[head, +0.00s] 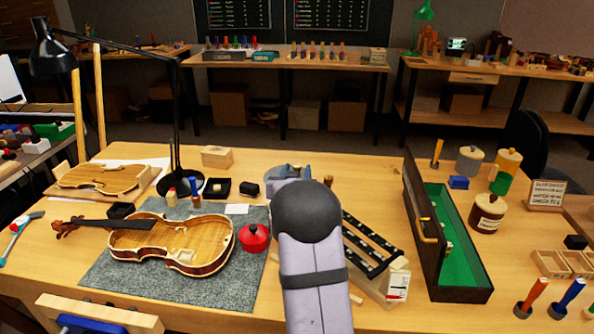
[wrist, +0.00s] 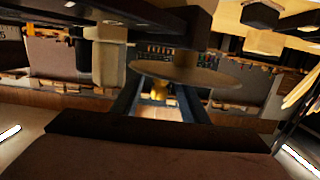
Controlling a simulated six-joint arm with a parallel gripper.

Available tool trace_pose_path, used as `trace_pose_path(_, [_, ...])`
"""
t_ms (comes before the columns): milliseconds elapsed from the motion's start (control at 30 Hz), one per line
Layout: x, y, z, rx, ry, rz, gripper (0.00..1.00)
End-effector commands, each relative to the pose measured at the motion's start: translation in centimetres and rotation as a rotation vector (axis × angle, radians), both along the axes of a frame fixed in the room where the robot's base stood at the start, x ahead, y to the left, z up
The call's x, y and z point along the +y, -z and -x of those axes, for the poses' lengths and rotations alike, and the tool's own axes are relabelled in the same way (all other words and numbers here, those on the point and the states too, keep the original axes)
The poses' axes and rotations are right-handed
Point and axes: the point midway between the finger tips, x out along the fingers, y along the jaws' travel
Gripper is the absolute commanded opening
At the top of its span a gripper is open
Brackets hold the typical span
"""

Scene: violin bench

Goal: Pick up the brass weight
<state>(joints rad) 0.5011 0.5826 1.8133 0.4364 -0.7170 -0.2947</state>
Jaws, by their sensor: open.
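My arm rises in the middle of the head view and hides most of my gripper, which shows there only as a grey-blue part (head: 287,172) behind the dark joint. In the wrist view my gripper (wrist: 158,95) shows as two dark fingers, apart. A small yellow patch shows between them, too small and blurred to tell whether it is the brass weight or something farther off. I cannot pick out the brass weight for sure in the head view; it may be hidden behind my arm.
A violin (head: 178,243) lies on a grey mat (head: 110,278) at left, beside a red lidded pot (head: 254,238). A dark rack (head: 370,246) stands right of my arm, then an open green-lined case (head: 462,262). A brown jar (head: 487,213) stands farther right. A black lamp (head: 176,110) rises at back left.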

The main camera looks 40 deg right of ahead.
Motion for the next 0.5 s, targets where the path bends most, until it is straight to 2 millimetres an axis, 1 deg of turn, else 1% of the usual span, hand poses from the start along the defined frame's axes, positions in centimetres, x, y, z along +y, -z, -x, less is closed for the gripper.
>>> trace_pose_path(267, [-0.23,0.09,-0.2,0.001,0.0,-0.001,0.4])
trace_pose_path(300, [-0.21,0.08,-0.2,0.0,0.0,0.0,0.38])
trace_pose_path(367, [-0.21,0.08,-0.19,0.0,0.0,0.0,0.23])
trace_pose_path(400, [-0.21,0.07,-0.19,0.0,0.0,0.0,0.14])
trace_pose_path(467, [-0.21,0.08,-0.19,0.0,0.0,0.0,0.0])
trace_pose_path(500, [-0.2,0.07,-0.19,0.0,0.0,0.0,0.0])
